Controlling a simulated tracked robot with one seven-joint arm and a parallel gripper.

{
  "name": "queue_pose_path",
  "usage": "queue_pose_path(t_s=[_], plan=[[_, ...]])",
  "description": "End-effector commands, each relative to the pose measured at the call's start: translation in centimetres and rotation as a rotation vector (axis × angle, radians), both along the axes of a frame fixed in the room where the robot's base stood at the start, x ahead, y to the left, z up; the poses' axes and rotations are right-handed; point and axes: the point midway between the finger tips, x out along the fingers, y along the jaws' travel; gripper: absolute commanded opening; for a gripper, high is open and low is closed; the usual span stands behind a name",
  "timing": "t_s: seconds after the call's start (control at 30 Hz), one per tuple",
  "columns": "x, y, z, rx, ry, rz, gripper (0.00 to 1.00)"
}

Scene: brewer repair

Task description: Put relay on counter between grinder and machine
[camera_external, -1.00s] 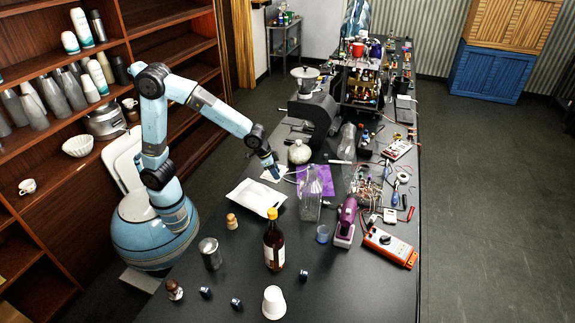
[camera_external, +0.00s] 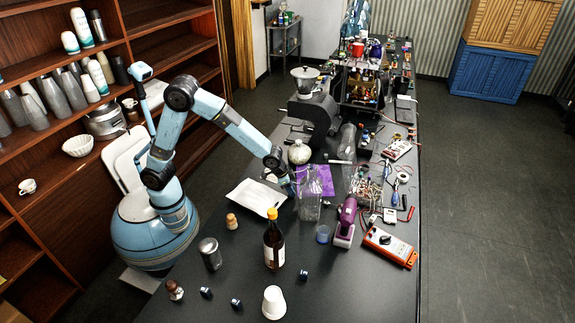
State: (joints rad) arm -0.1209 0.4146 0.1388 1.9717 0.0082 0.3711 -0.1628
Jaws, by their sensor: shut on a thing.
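The grinder (camera_external: 313,112), black with a hopper on top, stands at the left edge of the counter (camera_external: 345,285). The machine (camera_external: 362,88), with its inner parts showing, stands farther back to the right. My gripper (camera_external: 291,188) is low over the counter, nearer the camera than the grinder, left of the clear pitcher and beside the white tray. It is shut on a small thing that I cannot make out. I cannot pick out the relay with certainty; small parts lie on the right half of the counter.
A clear pitcher (camera_external: 311,202), a purple cloth (camera_external: 327,174) and a round jar (camera_external: 299,152) are close to my gripper. A white tray (camera_external: 257,196), a brown bottle (camera_external: 273,247) and a purple tool (camera_external: 346,221) stand nearer the camera. Wires and tools crowd the right side.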

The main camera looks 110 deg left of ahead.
Motion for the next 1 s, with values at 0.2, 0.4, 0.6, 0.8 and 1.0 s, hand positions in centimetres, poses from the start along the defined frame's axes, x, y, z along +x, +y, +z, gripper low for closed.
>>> queue_pose_path(t_s=[0.2,0.4,0.6,0.8,1.0], plan=[[0.02,0.02,-0.19,0.000,-0.001,0.000,0.02],[0.00,0.02,-0.36,0.000,-0.001,0.000,0.39],[0.00,0.03,-0.35,0.000,-0.001,0.000,0.59],[0.00,0.03,-0.35,0.000,-0.001,0.000,0.61],[-0.15,-0.05,0.37,0.001,-0.003,0.000,0.61]])
